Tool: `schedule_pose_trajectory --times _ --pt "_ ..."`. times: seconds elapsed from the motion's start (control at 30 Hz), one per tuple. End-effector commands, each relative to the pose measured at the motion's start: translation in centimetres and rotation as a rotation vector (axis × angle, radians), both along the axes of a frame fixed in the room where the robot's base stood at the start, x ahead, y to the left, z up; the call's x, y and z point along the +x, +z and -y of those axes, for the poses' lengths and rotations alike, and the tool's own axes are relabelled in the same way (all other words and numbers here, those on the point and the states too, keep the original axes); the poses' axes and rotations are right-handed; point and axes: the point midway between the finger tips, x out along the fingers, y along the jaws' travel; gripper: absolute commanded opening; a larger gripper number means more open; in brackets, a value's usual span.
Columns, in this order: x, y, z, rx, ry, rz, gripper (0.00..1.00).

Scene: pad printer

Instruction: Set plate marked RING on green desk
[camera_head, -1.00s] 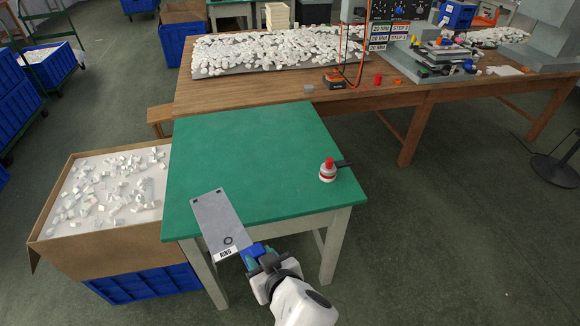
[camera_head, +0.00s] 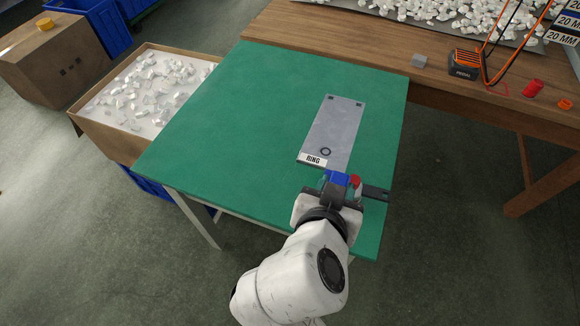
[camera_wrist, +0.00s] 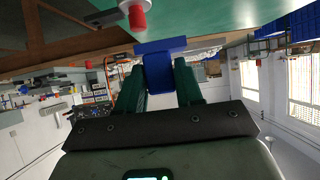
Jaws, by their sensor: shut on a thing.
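The plate marked RING (camera_head: 335,128) is a flat grey rectangle with a white label, a small ring mark and two dark corner spots. It is over the right part of the green desk (camera_head: 245,120). I cannot tell whether it touches the top. My gripper (camera_head: 337,181) is at the plate's near end, shut on its blue grip piece. In the wrist view my green fingers (camera_wrist: 160,85) close on the blue piece (camera_wrist: 160,68); the plate's face does not show there.
A red-and-white knobbed object (camera_head: 356,182) stands on the desk close beside my gripper, partly hidden; the wrist view also shows it (camera_wrist: 137,18). A box of white pieces (camera_head: 140,100) is at left. A wooden table (camera_head: 330,35) adjoins behind. The desk's left and middle are clear.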

Motion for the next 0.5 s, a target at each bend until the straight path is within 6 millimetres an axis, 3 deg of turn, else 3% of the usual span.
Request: schedule_pose_trajectory --times 0.37,0.5 --pt "1.9 -3.3 -7.8 -0.002 0.005 0.001 0.0" --pt "2.4 -5.8 -10.0 -0.004 0.003 0.0 0.0"
